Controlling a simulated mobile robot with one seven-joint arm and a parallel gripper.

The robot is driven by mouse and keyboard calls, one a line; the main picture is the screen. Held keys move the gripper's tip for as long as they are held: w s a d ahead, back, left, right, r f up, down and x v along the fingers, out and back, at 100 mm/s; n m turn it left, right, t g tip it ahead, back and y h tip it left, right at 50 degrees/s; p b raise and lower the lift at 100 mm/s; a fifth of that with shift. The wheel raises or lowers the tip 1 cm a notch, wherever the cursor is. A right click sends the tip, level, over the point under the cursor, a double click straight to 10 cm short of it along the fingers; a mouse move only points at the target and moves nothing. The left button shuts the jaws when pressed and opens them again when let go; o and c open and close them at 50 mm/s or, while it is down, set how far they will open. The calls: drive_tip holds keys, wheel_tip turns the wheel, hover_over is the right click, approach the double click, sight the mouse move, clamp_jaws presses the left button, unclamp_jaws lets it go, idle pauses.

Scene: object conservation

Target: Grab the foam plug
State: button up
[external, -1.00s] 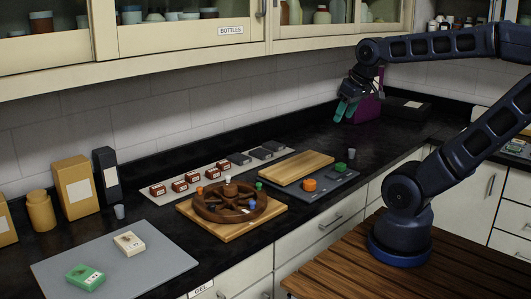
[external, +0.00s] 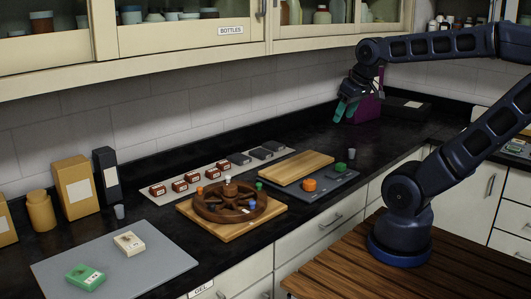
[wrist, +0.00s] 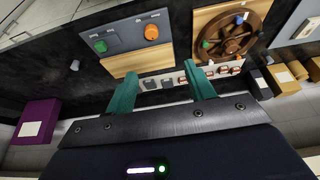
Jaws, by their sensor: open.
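No object is clearly marked as the foam plug. Two small grey tapered pieces could be it, but I cannot tell. One (external: 351,153) stands on the black counter right of the grey panel and also shows in the wrist view (wrist: 75,65). The other (external: 119,211) stands near the brown boxes. My gripper (external: 345,109) hangs above the counter near the back wall, with teal fingers. In the wrist view my gripper (wrist: 163,84) has its fingers wide apart with nothing between them, well away from both pieces.
A brown spoked wheel (external: 230,209) with coloured pegs sits on a wooden board. A grey panel (external: 334,187) carries an orange knob (external: 309,185) and a green knob (external: 340,167). A purple box (external: 367,108) stands behind my gripper. Overhead cabinets (external: 180,36) line the wall.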

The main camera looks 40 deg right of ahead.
drive_tip(key=w+d+f+n+g+h, duration=0.2)
drive_tip(key=w+d+f+g, duration=0.1)
drive_tip(key=w+d, duration=0.5)
drive_tip(key=n+g+h, duration=0.8)
drive_tip(key=n+h, duration=0.2)
approach(350, 150)
drive_tip(key=shift+s+d+r, duration=0.1)
drive_tip(key=shift+r, duration=0.1)
drive_tip(key=shift+d+f+n, duration=0.3)
drive_tip(key=x, duration=1)
drive_tip(key=shift+d+f, duration=0.15)
drive_tip(key=shift+d, duration=0.05)
drive_tip(key=c, duration=1)
